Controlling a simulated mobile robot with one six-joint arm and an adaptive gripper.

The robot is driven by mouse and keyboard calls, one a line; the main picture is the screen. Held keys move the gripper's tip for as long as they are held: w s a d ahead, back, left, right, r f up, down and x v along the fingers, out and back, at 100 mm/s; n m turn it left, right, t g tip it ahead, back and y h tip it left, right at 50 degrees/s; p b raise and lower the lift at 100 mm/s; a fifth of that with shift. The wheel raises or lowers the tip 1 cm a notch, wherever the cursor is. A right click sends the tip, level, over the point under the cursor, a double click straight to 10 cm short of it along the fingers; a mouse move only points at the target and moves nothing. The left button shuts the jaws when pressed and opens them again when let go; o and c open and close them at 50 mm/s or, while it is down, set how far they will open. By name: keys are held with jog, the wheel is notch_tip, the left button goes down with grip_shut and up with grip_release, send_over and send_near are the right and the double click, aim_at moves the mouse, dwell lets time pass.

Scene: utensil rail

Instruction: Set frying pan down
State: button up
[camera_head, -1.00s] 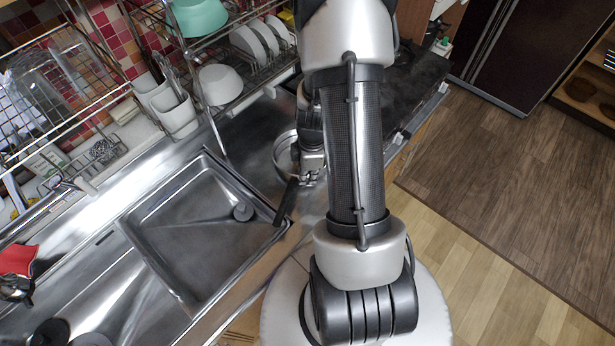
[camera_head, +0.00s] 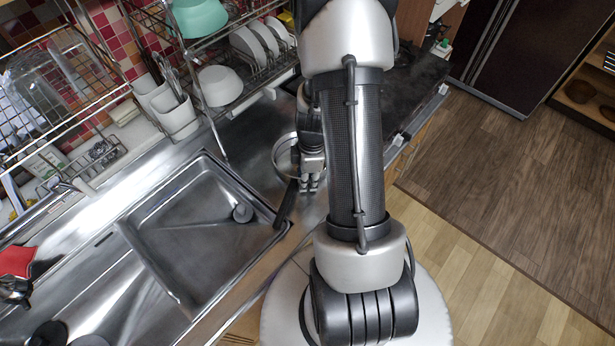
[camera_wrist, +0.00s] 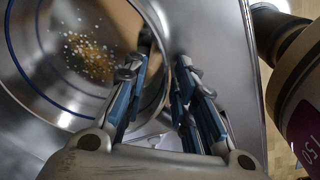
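The frying pan (camera_head: 277,160) is a round metal pan with a dark handle (camera_head: 284,207). It is on or just above the steel counter to the right of the sink; its contact is hard to see. My arm and gripper hide part of it. In the wrist view the pan (camera_wrist: 40,75) fills the left, with a blue line inside and small whitish and yellowish bits. My gripper (camera_head: 312,186) is at the pan's right side, beside the handle. In the wrist view its fingers (camera_wrist: 166,62) are apart; the left finger overlaps the pan's wall.
The sink (camera_head: 195,235) lies left of the pan. A wire dish rack (camera_head: 262,72) with white dishes and a white utensil holder (camera_head: 178,118) stand behind. A dark cooktop (camera_head: 415,85) is at the back right. Bare steel counter lies around the pan.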

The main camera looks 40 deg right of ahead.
notch_tip(320, 180, up, 12)
jog(key=r+p, duration=0.1)
jog(key=p, duration=0.3)
notch_tip(320, 180, up, 7)
jog(key=m, duration=0.2)
send_over(293, 184)
jog(key=s+a+r+m+t, duration=0.2)
jog(key=s+a+r+m, duration=0.2)
jog(key=a+r, duration=0.3)
jog(key=s+a+r+m+t, duration=0.2)
jog(key=s+a+r+m, duration=0.2)
jog(key=s+a+r, duration=0.2)
jog(key=a+r, duration=0.2)
jog(key=a, duration=0.1)
jog(key=shift+s+r+m+h, duration=0.15)
jog(key=shift+s+m+h, duration=0.1)
jog(key=shift+m+h, duration=0.05)
